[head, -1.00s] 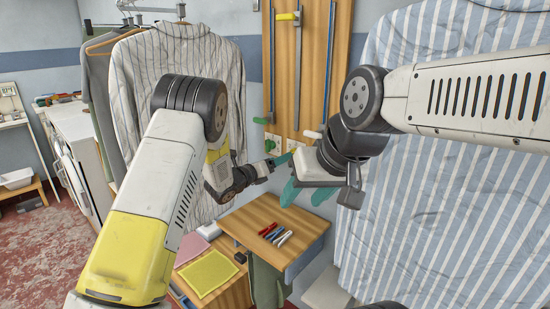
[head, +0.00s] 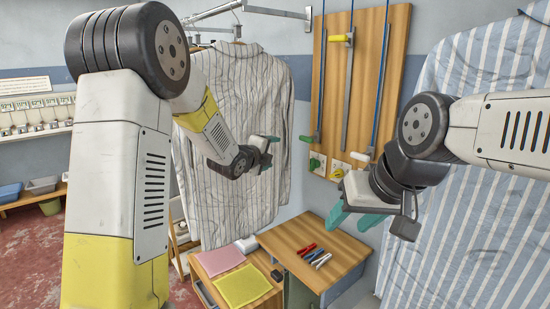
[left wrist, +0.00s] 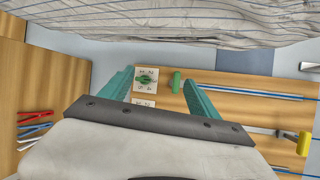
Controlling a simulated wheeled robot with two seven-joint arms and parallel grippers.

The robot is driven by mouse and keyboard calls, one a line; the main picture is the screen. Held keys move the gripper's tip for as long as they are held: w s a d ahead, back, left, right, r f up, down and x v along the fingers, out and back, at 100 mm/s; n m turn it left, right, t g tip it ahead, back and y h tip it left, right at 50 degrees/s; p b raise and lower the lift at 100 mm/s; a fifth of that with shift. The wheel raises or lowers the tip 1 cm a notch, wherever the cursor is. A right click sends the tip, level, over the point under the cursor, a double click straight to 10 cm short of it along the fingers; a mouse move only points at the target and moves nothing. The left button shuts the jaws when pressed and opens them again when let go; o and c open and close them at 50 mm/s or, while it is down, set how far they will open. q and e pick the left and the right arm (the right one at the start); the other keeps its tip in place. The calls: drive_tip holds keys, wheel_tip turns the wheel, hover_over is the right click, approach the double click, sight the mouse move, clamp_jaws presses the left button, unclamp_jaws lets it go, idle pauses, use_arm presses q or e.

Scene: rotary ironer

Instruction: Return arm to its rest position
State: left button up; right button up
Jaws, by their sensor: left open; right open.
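My left gripper (head: 264,152) is in front of the striped grey shirt in the head view, left of the wooden wall panel (head: 403,60). Its teal fingers are apart and empty; they also show in the left wrist view (left wrist: 160,88). Between and beyond them are a green knob on a white plate (left wrist: 146,80) and a green handle (left wrist: 176,83). My right gripper (head: 358,207) is below the panel, its teal fingers apart with nothing seen between them. The left upper arm fills the left foreground of the head view.
A striped grey shirt (head: 235,110) hangs behind my left gripper. A blue-striped cloth (head: 480,65) hangs at the right. A yellow cloth (head: 243,286) and pink cloth (head: 218,257) lie on a lower surface.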

use_arm(q)
drive_tip(key=s+a+r+n+g+y, duration=0.2)
drive_tip(key=s+a+r+n+y, duration=0.2)
drive_tip(key=s+a+n, duration=0.9)
drive_tip(key=s+f+n+g, duration=0.1)
drive_tip(key=s+n, duration=0.5)
drive_tip(key=s, duration=0.7)
drive_tip(key=s+f+n+g, duration=0.2)
drive_tip(key=s+n+g, duration=0.2)
drive_tip(key=s, duration=0.9)
drive_tip(key=shift+a+n+g, duration=0.3)
drive_tip(key=shift+a+n, duration=0.05)
drive_tip(key=shift+n, duration=0.55)
